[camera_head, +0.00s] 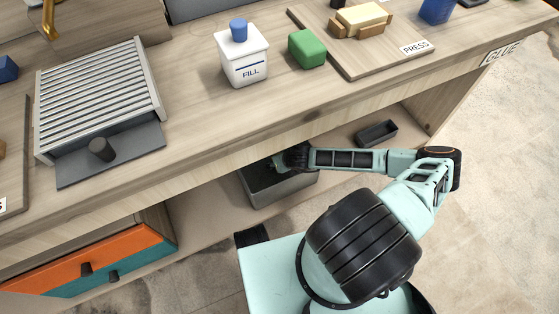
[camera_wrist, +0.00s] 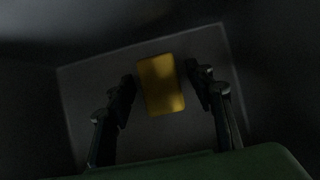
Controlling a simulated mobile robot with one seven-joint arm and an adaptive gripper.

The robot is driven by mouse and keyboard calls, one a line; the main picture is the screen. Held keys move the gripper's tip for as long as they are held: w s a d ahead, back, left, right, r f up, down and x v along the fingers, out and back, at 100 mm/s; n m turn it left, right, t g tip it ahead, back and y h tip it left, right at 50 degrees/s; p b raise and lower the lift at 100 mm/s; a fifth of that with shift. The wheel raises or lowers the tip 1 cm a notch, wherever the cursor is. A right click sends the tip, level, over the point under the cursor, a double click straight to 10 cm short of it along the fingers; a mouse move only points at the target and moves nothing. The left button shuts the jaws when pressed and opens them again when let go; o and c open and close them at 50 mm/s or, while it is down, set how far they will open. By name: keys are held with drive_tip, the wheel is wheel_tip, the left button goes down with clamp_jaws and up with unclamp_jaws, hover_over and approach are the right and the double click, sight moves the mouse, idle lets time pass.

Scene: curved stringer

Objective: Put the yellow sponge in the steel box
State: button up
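A grey box (camera_head: 270,193), which looks like the steel box, stands on the lower shelf under the bench. My gripper (camera_head: 278,162) reaches into its open top, and the fingers are hard to make out there. In the dark wrist view, the yellow sponge (camera_wrist: 161,84) lies on a grey rectangular surface, apparently the box floor. My gripper (camera_wrist: 163,85) is open, with one finger on each side of the sponge and a visible gap on both sides. The sponge is hidden in the head view.
A small dark tray (camera_head: 377,133) sits on the shelf to the right. An orange drawer front (camera_head: 70,258) is at lower left. On the bench are a FILL bottle (camera_head: 241,60), a green block (camera_head: 307,49) and a slatted rack (camera_head: 100,90).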

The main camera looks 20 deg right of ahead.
drive_tip(key=shift+r, duration=0.35)
drive_tip(key=p+v, duration=0.4)
drive_tip(key=v, duration=0.7)
drive_tip(key=shift+s+r+p, duration=0.15)
drive_tip(key=shift+s+p, duration=0.15)
